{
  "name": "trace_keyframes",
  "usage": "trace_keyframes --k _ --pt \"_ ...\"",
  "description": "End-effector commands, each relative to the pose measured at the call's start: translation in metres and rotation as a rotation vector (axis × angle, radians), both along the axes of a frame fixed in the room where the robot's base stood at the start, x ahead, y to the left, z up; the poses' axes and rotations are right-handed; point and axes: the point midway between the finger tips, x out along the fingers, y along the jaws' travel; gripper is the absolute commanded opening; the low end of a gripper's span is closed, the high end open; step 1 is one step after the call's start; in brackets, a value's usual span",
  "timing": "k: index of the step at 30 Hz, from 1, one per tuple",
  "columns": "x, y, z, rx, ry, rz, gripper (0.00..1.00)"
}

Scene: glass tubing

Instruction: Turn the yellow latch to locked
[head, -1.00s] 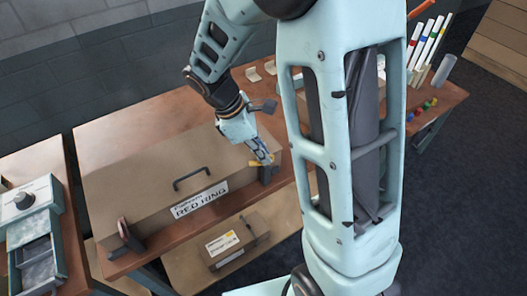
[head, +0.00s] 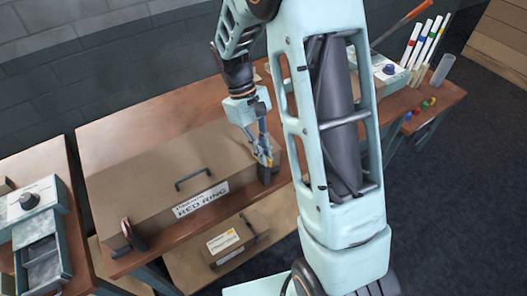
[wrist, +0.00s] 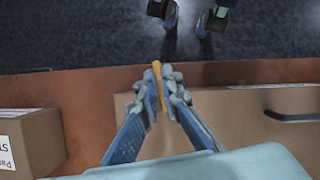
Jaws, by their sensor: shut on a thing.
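The yellow latch (head: 269,162) is at the right end of the front of a long brown case labelled "RED RING" (head: 150,182). My gripper (head: 264,156) is shut on the latch. In the wrist view, the latch (wrist: 157,82) shows as a thin yellow strip between the fingertips of my gripper (wrist: 164,88), running roughly along the fingers. The fingers hide part of the latch, and its pivot cannot be made out.
The case has a dark handle (head: 193,179) on its lid and stands on a brown wooden bench (head: 110,125). A smaller labelled box (head: 238,243) lies on a lower level in front. A drawer unit with a knob (head: 30,200) stands left. Tubes (head: 425,42) stand at the far right.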

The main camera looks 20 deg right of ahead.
Motion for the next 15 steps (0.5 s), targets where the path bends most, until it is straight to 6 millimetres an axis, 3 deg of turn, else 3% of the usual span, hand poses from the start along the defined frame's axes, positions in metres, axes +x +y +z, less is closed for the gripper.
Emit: trace_keyframes --k 15 --pt "0.0014 -0.0015 0.0011 0.0 -0.003 -0.203 0.0"
